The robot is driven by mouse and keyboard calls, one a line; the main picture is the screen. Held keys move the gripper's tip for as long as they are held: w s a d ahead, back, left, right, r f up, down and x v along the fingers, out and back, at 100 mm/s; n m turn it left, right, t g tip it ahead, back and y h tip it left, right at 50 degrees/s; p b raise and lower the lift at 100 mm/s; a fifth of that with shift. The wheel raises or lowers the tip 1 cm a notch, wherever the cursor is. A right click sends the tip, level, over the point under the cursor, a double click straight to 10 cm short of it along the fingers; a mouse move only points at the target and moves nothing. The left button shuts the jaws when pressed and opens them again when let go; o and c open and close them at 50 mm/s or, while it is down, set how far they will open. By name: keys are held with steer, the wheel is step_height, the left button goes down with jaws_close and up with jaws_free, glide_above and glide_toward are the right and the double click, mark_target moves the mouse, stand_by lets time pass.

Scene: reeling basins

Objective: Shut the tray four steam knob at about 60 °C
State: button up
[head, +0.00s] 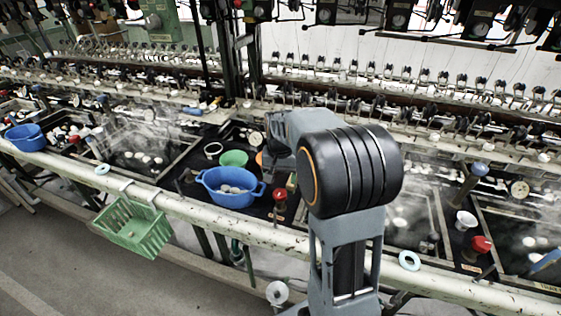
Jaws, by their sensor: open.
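Red steam knobs stand on the dark panels between the basins. One red knob (279,195) is just right of a blue basin, close below the end of my arm. Another red knob (480,243) is at the lower right, and a third (74,139) is at the far left. The tray labels and knob scales are too small to read, so I cannot tell which is tray four. My gripper (284,170) is open, left of my arm's black elbow, which partly hides it. The fingertips are indistinct, with nothing visibly held. I cannot tell its distance from the nearest red knob.
A blue basin (231,198) holding pale cocoons and a green bowl (234,158) sit near the middle. A green basket (134,228) hangs on the pale front rail (200,213). Steaming water basins lie on both sides. Reeling machinery fills the back. Floor is clear at lower left.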

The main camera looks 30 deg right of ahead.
mark_target(280, 193)
step_height(280, 193, up, 6)
steer(key=shift+r, duration=0.2)
stand_by(1.6)
steer(key=s+a+f+n+t, duration=0.1)
steer(key=s+a+n+t, duration=0.1)
steer(key=s, duration=0.6)
steer(key=s+a+f+n+t, duration=0.1)
steer(key=s+a+n, duration=0.3)
steer(key=s+a, duration=0.3)
steer(key=shift+s+a+f+t, duration=0.15)
steer(key=shift+s+f+t, duration=0.2)
steer(key=shift+s, duration=0.35)
